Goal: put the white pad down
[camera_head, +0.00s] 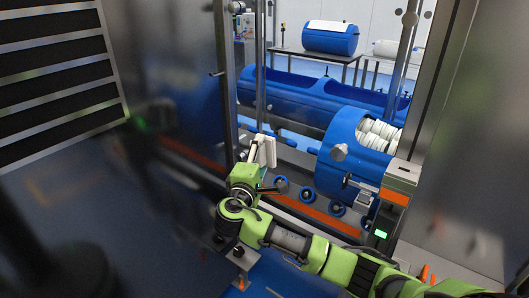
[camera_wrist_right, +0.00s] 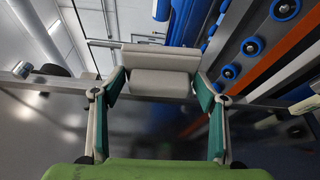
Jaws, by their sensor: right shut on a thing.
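My right gripper (camera_head: 256,163) reaches in from the lower right of the head view and is shut on the white pad (camera_head: 269,151). The pad stands roughly upright in front of the long blue tub. In the right wrist view, the two fingers of the right gripper (camera_wrist_right: 158,88) close on both sides of the pad (camera_wrist_right: 160,57), which shows pale grey and spans between them. The fingers partly hide the pad in the head view. My left gripper is not in view.
A blue tub (camera_head: 338,150) with several white pads (camera_head: 380,133) stands right of the gripper. A long blue tub (camera_head: 300,97) lies behind. Metal posts (camera_head: 260,60) and an orange rail (camera_head: 330,219) with blue rollers (camera_head: 308,194) are close. Another blue tub (camera_head: 330,41) stands on a far table.

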